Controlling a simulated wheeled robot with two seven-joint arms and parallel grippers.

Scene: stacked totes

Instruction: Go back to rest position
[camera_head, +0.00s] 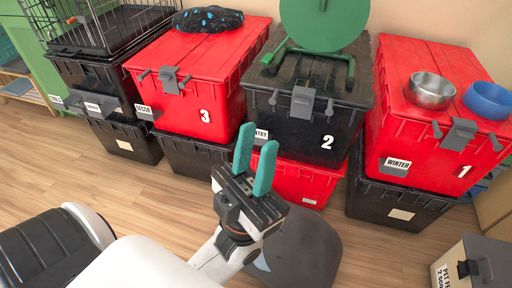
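My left gripper (254,170) has two green fingers that stand apart with nothing between them. It points up and away over the floor, in front of the stacked totes. In the picture it overlaps the front of the black tote marked 2 (345,112) and the red tote below it; I cannot tell that it touches either. Its white arm comes in from the lower left. My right gripper is not in view.
Red totes marked 3 (222,70) and 1 (437,150) flank the black one. A metal bowl (431,92), blue bowl (488,101) and black cushion (208,19) rest on top. A wire crate (100,28) stands left, a grey bin (470,265) lower right. Wooden floor (150,195) is clear at left.

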